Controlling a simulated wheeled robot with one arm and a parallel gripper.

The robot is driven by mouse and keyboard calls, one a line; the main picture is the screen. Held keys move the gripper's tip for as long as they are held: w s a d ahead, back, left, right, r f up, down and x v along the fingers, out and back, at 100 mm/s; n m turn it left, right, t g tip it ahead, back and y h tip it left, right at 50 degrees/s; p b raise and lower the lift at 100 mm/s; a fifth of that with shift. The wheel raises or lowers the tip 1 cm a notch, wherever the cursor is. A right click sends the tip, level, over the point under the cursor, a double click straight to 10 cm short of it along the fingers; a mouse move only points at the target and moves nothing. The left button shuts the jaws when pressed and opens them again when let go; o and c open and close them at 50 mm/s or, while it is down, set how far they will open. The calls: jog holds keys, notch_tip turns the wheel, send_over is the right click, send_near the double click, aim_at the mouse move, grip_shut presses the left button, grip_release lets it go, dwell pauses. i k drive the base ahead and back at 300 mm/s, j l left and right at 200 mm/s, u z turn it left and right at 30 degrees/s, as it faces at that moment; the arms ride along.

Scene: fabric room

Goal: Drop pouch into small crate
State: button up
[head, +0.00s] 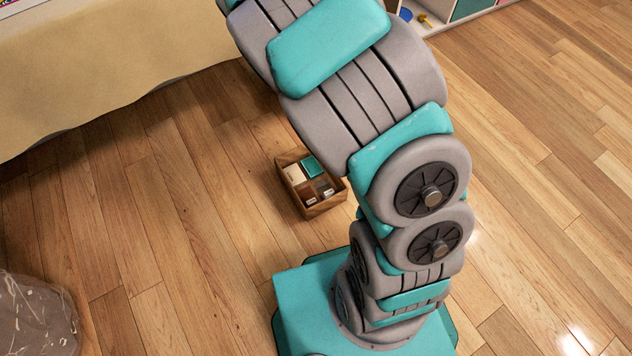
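A small wooden crate (328,204) with dividers stands on the floor in the middle of the head view, just left of my arm. It holds a cream item (294,174), a teal item (313,166) and small dark items with pale labels in its nearer compartments. My arm may hide a little of its right side. I cannot make out a pouch for certain; whether one of the crate's items is a pouch I cannot tell. My arm reaches up and out of the top of the picture, so my gripper is not in view.
A tan cloth-covered surface (110,60) fills the top left. A grey-brown rounded object with pale lines (35,320) stands at the bottom left. A white shelf (440,25) with a blue and a yellow item is at the top right. The wooden floor between is clear.

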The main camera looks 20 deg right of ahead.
aim_at(313, 180)
jog(key=z, duration=0.85)
jog(key=k+j+z, duration=0.3)
jog(key=k+z, duration=0.6)
jog(key=k+j, duration=0.05)
jog(key=k, duration=0.05)
